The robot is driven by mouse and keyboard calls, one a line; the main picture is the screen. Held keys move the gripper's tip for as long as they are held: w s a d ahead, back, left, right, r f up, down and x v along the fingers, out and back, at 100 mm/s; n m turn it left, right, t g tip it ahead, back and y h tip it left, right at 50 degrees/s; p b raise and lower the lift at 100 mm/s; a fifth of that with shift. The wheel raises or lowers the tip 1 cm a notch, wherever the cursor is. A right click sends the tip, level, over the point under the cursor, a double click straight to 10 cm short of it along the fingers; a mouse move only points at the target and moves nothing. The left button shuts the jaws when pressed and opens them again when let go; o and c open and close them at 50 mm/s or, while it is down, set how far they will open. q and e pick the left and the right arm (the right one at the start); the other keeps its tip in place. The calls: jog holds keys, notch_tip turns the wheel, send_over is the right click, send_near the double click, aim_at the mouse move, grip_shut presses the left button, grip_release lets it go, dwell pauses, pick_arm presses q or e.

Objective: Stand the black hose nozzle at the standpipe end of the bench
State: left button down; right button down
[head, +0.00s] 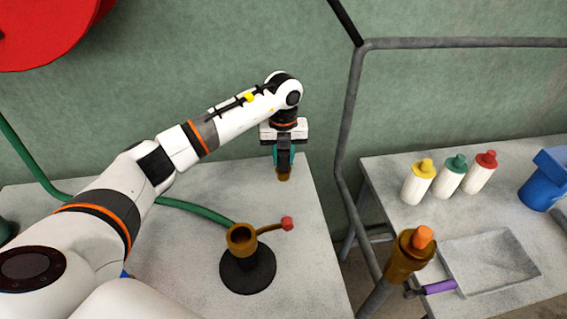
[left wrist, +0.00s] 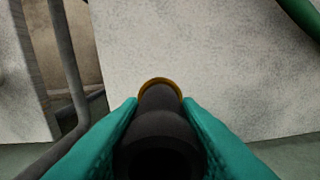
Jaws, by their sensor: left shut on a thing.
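My left gripper (head: 284,158) is shut on the black hose nozzle near the back right corner of the left bench (head: 310,215). In the left wrist view, the teal fingers of the gripper (left wrist: 160,110) press both sides of the black nozzle (left wrist: 160,125). The nozzle has a brass rim at its far end, which also shows below the fingers in the head view (head: 283,175). It points down towards the bench; I cannot tell whether it touches the top. A brass fitting with an orange top (head: 408,255) sits on a grey pipe right of the bench. My right gripper is out of view.
A brass valve with a red knob (head: 241,238) stands on a black round base at the bench's front. A grey pipe frame (head: 350,130) rises beside the bench. The right bench holds bottles (head: 449,176) and a tray (head: 490,262).

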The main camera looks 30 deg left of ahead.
aim_at(283, 164)
pick_arm(q)
notch_tip(283, 164, down, 2)
jog(key=shift+f, duration=0.55)
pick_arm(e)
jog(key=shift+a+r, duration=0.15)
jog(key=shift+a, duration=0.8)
pick_arm(q)
jog(key=c, duration=1.5)
grip_release()
jog(key=shift+f, duration=0.2)
jog(key=o, duration=0.4)
jog(key=shift+o, duration=0.2)
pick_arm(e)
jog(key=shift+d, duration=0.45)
pick_arm(q)
jog(key=shift+r, duration=0.15)
